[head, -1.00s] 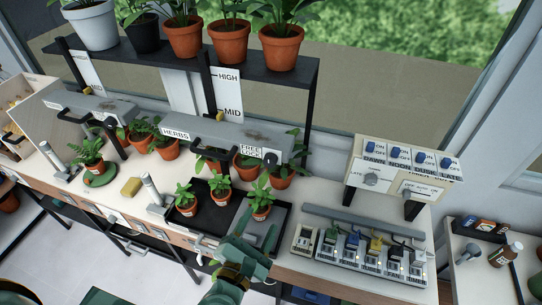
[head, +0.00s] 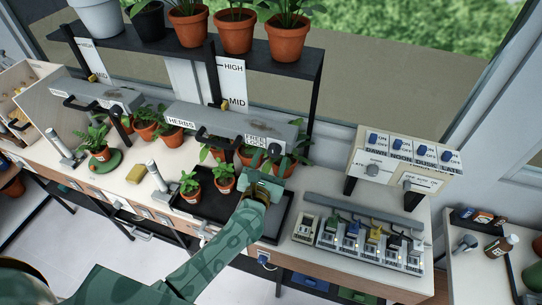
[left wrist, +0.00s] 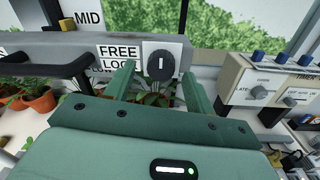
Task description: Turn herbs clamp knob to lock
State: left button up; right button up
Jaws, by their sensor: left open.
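The herbs clamp knob (left wrist: 160,66) is round and dark with an upright white line, on a white plate in the left wrist view. It sits at the right end of the grey lamp bar (head: 225,122), beside the FREE/LOCK label (left wrist: 117,57). The HERBS label (head: 180,121) is at the bar's left end. My left gripper (left wrist: 158,70) is open and empty, its fingers on either side of the knob in that view; contact cannot be told. In the head view the left gripper (head: 265,172) is just below the knob and partly hides that area. My right gripper is not in view.
Small potted plants (head: 190,187) stand on the black tray (head: 213,205) below the bar, left of my arm. A timer box (head: 400,160) and a row of plugs (head: 370,243) are at right. A shelf (head: 170,45) with potted palms is above.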

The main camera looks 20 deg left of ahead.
pick_arm(q)
jog(key=shift+w+d, duration=0.15)
jog(key=shift+w, duration=0.55)
jog(key=c, duration=1)
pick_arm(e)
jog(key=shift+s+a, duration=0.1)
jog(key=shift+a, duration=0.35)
